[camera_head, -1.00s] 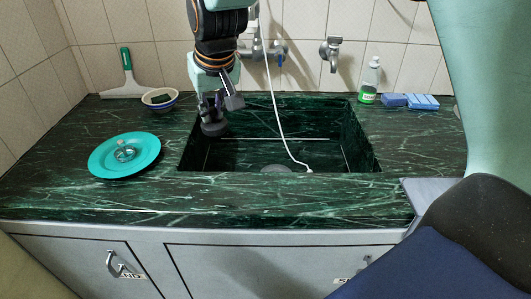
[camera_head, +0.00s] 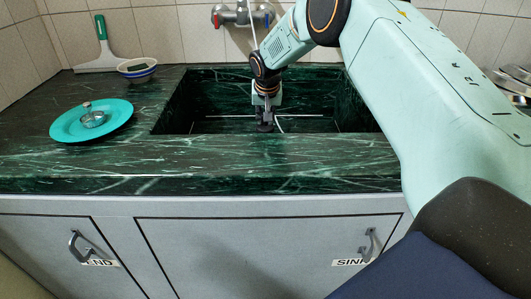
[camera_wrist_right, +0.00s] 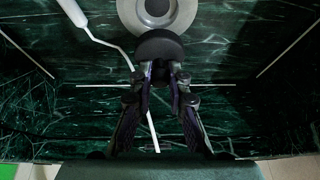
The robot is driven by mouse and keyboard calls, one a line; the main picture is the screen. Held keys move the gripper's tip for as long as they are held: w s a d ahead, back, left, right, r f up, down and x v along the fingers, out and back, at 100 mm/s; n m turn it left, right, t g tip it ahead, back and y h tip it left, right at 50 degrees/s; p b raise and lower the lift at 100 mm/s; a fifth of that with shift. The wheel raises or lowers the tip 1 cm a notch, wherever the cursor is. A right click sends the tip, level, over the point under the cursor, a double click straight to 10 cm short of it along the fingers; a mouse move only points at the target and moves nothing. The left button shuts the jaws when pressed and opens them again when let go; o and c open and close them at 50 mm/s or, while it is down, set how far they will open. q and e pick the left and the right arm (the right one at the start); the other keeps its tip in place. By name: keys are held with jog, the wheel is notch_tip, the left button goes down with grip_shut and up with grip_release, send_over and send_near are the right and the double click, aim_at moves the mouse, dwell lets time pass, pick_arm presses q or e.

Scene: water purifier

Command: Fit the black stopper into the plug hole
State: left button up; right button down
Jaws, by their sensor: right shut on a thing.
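The black stopper (camera_wrist_right: 160,46) is a dark round disc held between the fingertips of my right gripper (camera_wrist_right: 161,70) in the right wrist view. In the head view my right gripper (camera_head: 264,113) reaches down inside the sink, with the stopper's dark shape (camera_head: 265,127) at its tip. In the head view the plug hole is hidden. My left gripper is not in view.
The green marble sink (camera_head: 190,100) has walls around my gripper. A teal plate (camera_head: 65,128) with a small metal and glass item, a bowl (camera_head: 137,72) and a squeegee (camera_head: 103,45) stand left. Taps (camera_head: 243,16) are behind.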

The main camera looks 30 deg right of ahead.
aim_at(266, 126)
jog(key=f, duration=0.1)
jog(key=f+b, duration=0.1)
jog(key=f, duration=0.3)
jog(key=shift+w+d, duration=0.2)
jog(key=shift+d, duration=0.05)
jog(key=shift+s+a+f+b, duration=0.15)
jog(key=shift+a+f+b, duration=0.05)
jog(key=shift+f+b, duration=0.35)
notch_tip(266, 126, down, 4)
jog(key=shift+d+r+b, duration=0.1)
jog(key=shift+b, duration=0.5)
jog(key=shift+r, duration=0.2)
jog(key=shift+f, duration=0.15)
jog(key=c, duration=1.8)
grip_release()
jog(key=shift+f, duration=0.1)
jog(key=o, duration=0.5)
